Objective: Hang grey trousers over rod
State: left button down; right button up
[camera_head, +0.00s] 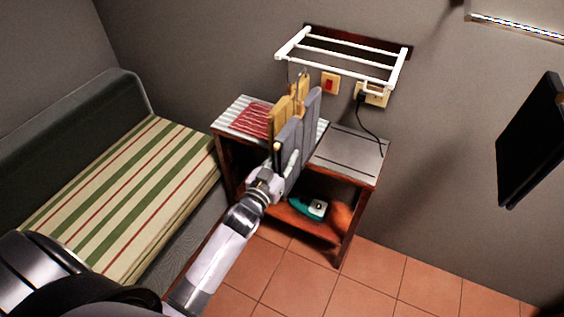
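A white wall rack with several rods (345,55) is fixed to the wall at the upper middle. My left arm comes in from the lower left, and its gripper (284,160) is in front of the small shelf table. Flat, stiff-looking grey pieces (290,143), which may be the grey trousers, stand upright at the gripper, below and left of the rack and apart from its rods. Tan pieces (282,112) show beside and behind the grey. The fingers are largely hidden, so I cannot tell their opening. My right gripper is not in view.
The shelf table (350,155) holds a striped cloth (235,112) with a red patch; a teal iron (312,207) is on its lower shelf. A sofa (110,205) stands left. A black panel (530,140) is on the right wall. The tiled floor (385,285) is clear.

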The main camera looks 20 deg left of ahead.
pick_arm(q)
jog(key=shift+w+r, duration=0.1)
jog(key=shift+w, duration=0.65)
jog(key=shift+w+b, duration=0.55)
jog(key=shift+w, duration=0.1)
jog(key=shift+w+d+b, duration=0.1)
jog(key=shift+w+b, duration=0.8)
jog(key=shift+w, duration=1.05)
jog(key=shift+w+d+f+b, duration=0.1)
jog(key=shift+w+f+b, duration=0.55)
jog(key=shift+w+b, duration=0.3)
jog(key=shift+w+a+f+b, duration=0.1)
jog(key=shift+w+f+b, duration=0.5)
jog(key=shift+w+b, duration=0.4)
jog(key=shift+w+d+f+b, duration=0.1)
jog(key=shift+w+f+b, duration=0.55)
jog(key=shift+w+b, duration=0.3)
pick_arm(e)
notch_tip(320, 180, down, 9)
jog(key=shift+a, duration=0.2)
